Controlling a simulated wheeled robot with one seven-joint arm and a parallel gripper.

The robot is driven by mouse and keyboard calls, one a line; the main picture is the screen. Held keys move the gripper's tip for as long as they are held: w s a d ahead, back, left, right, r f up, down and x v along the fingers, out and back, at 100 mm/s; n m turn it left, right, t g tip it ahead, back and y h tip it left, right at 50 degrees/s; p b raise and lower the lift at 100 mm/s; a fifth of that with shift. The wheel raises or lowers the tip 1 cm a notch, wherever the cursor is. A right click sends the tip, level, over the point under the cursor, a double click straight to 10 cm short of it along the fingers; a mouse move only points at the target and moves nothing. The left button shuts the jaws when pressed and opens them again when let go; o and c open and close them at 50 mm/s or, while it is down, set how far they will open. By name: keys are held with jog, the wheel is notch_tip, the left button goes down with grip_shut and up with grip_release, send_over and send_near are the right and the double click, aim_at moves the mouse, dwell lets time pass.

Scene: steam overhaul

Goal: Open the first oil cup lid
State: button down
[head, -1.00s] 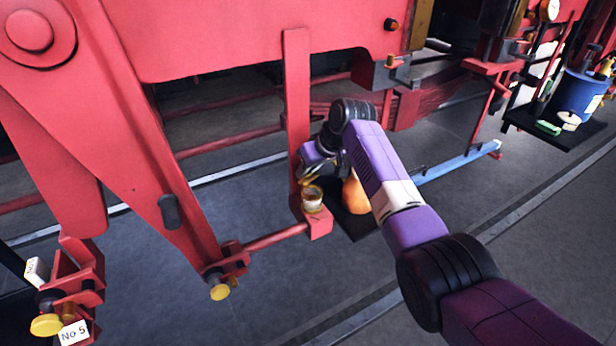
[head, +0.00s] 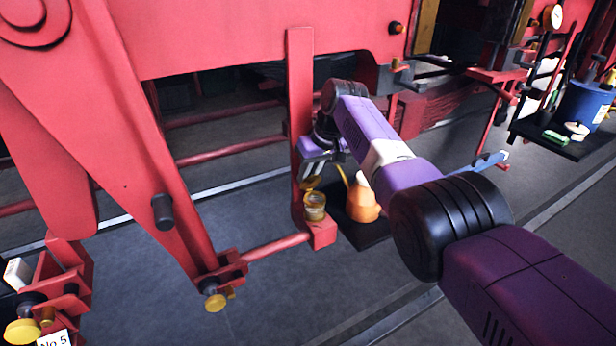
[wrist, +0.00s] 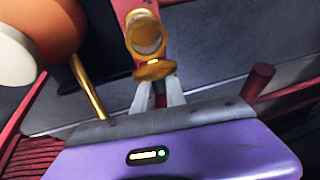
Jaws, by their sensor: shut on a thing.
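The first oil cup (head: 314,208) is a small brass-rimmed cup on a red bracket at the foot of a red upright post. Its brass lid (head: 311,183) is tilted up, and the cup's round top shows uncovered. My gripper (head: 315,173) is just above and behind the cup, shut on the lid. In the wrist view, the two grey fingertips (wrist: 157,92) meet the near edge of the lid (wrist: 154,70). The cup (wrist: 146,36) lies just beyond it. The exact contact is partly hidden.
An orange oil can (head: 362,203) with a thin brass spout stands on a dark tray (head: 372,236) close to my gripper's right. Red rods and the post stand close around. Another yellow-capped cup (head: 215,302) is at lower left. A blue bucket (head: 582,104) sits far right.

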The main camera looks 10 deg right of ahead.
aim_at(317, 176)
dwell(0.3)
jog(key=c, duration=1.4)
grip_release()
jog(key=shift+f, duration=0.1)
jog(key=shift+v, duration=3.9)
jog(key=shift+w, duration=0.1)
